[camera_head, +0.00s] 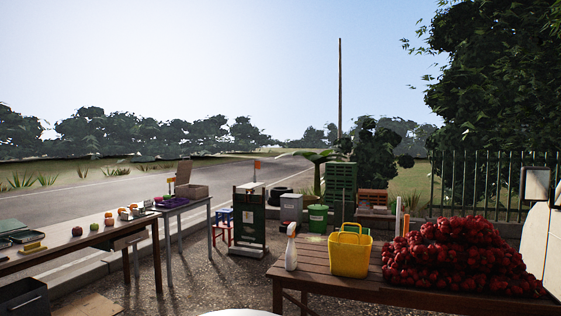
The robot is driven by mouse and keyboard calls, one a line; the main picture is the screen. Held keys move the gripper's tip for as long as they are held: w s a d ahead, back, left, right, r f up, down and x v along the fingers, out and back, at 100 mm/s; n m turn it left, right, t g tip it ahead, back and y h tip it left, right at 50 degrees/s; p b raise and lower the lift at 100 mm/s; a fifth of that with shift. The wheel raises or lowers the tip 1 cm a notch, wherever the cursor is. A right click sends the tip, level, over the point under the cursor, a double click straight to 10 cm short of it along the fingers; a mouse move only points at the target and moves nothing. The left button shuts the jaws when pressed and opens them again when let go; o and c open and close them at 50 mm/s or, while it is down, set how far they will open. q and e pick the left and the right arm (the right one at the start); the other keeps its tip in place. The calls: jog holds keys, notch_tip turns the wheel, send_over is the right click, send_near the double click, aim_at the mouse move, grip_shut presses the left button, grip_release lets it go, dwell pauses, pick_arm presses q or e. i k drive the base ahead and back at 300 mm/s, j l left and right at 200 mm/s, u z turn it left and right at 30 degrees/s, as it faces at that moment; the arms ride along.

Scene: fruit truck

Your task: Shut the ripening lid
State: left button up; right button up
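A brown box (195,190) stands at the far end of a small table left of centre. A brown panel (183,172) stands up at its left side and looks like a raised lid. I see no label, so I cannot tell for certain that this is the ripening box. The box's inside is hidden from this angle. Neither of my grippers shows in the view, and nothing touches the box.
A long table (75,240) with fruit runs along the left. A wooden table (335,283) at front right bears a spray bottle (291,247), a yellow basket (350,252) and a red fruit heap (455,258). Bins and crates stand behind. Gravel (205,280) lies between the tables.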

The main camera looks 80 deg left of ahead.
aim_at(184, 168)
jog(key=j+u, duration=0.1)
jog(key=u, duration=3.25)
jog(key=i+j+u, duration=0.2)
jog(key=i, duration=0.3)
jog(key=i+j+u, duration=0.2)
jog(key=i, duration=0.35)
jog(key=i+z, duration=0.35)
jog(key=i, duration=0.3)
jog(key=i+j+z, duration=0.3)
jog(key=i, duration=1.1)
jog(key=i+l, duration=0.1)
jog(key=i, duration=0.65)
jog(key=i+z, duration=0.25)
jog(key=i, duration=0.45)
jog(key=i+j+z, duration=0.25)
jog(key=i, duration=0.45)
jog(key=i+z, duration=0.5)
jog(key=i, duration=0.95)
